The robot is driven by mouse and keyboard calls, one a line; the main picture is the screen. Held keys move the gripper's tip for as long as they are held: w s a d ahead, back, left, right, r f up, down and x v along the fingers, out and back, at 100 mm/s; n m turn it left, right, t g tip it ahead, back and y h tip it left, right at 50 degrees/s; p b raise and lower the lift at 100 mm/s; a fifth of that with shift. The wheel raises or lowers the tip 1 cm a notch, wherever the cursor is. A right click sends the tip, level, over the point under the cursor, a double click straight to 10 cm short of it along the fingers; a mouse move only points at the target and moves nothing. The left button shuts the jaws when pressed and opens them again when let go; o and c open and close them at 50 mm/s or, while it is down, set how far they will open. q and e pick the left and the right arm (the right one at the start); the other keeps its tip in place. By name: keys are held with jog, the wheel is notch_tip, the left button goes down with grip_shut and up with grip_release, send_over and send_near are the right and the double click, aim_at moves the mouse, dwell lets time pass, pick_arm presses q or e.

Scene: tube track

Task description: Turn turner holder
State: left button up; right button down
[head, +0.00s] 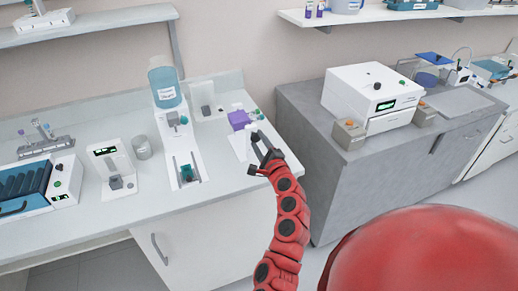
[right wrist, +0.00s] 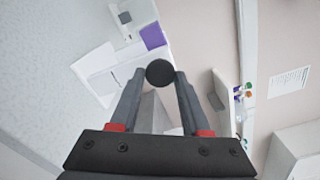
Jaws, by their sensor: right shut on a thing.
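A small white device (head: 238,138) with a purple block (head: 240,119) stands at the right end of the left bench. My right gripper (head: 263,146) is at its right side, by the bench edge. In the right wrist view, the gripper (right wrist: 160,74) is shut on a dark round knob (right wrist: 160,71), one finger on each side. The white device (right wrist: 103,72) and purple block (right wrist: 153,37) lie beyond the fingers there. The knob is hard to make out in the head view. I cannot tell its turn angle. My left gripper is not in view.
A water-blue bottle (head: 164,84) on a white stand, a grey cup (head: 142,147) and a white instrument (head: 115,168) stand further left. A grey cabinet (head: 300,120) with a white machine (head: 360,92) is at right. A gap separates the cabinet and bench.

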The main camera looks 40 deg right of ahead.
jog(key=shift+f+n+b, duration=0.15)
jog(key=shift+n+b, duration=0.6)
jog(key=shift+n, duration=0.25)
jog(key=n+b, duration=1.1)
jog(key=b, duration=0.1)
jog(key=shift+n, duration=0.4)
jog(key=shift+a+n+b, duration=0.1)
jog(key=shift+n+b, duration=1.55)
jog(key=shift+n, duration=0.15)
jog(key=shift+c, duration=2)
grip_release()
jog(key=shift+r, duration=0.2)
